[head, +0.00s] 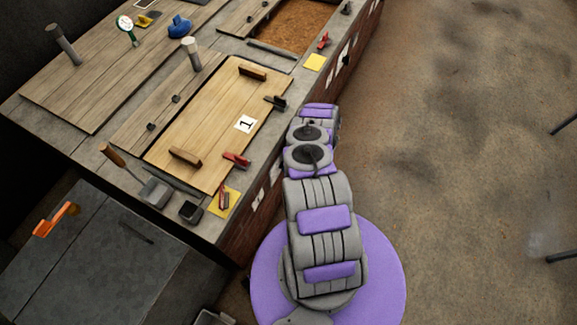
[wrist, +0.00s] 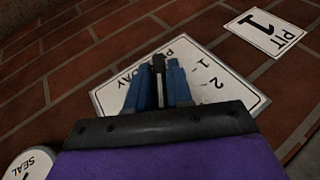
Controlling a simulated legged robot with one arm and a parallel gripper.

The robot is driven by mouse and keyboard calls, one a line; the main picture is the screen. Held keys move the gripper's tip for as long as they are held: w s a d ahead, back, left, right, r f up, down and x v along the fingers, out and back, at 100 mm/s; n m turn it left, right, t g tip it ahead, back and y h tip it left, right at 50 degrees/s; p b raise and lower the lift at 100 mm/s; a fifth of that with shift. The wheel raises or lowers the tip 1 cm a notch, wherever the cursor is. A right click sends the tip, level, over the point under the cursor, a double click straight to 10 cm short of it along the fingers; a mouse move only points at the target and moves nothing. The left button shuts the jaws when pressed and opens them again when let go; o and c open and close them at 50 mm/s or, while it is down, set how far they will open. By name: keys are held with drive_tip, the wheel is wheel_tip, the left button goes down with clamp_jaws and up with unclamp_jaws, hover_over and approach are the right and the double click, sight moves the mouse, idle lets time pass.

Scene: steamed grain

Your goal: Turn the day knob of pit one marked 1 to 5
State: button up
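The day knob (wrist: 158,68) is a narrow dark bar with a pale edge, on a white plate (wrist: 218,72) fixed to a red brick wall. The plate reads PIT and DAY, with 1 and 2 showing; the other numbers are hidden behind my gripper. A white sign (wrist: 267,27) marked PIT 1 is at the upper right. My gripper (wrist: 158,78) has its blue fingers on either side of the knob, close against it with no clear gap. In the head view my arm hides the gripper and knob.
A round white SEAL label (wrist: 28,166) is at the lower left in the wrist view. In the head view, the wooden lid marked 1 (head: 222,120) lies on the bench beside my arm. The floor (head: 455,150) to the right is largely clear.

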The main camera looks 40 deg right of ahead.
drive_tip(key=shift+o, duration=0.6)
drive_tip(key=shift+w+d+r, duration=0.1)
drive_tip(key=shift+w+r, duration=0.25)
drive_tip(key=shift+w, duration=0.3)
drive_tip(key=shift+r, duration=0.1)
drive_tip(key=s+p+v, duration=0.1)
drive_tip(key=p+v, duration=0.4)
drive_tip(key=v, duration=1.2)
drive_tip(key=shift+s+f, duration=0.2)
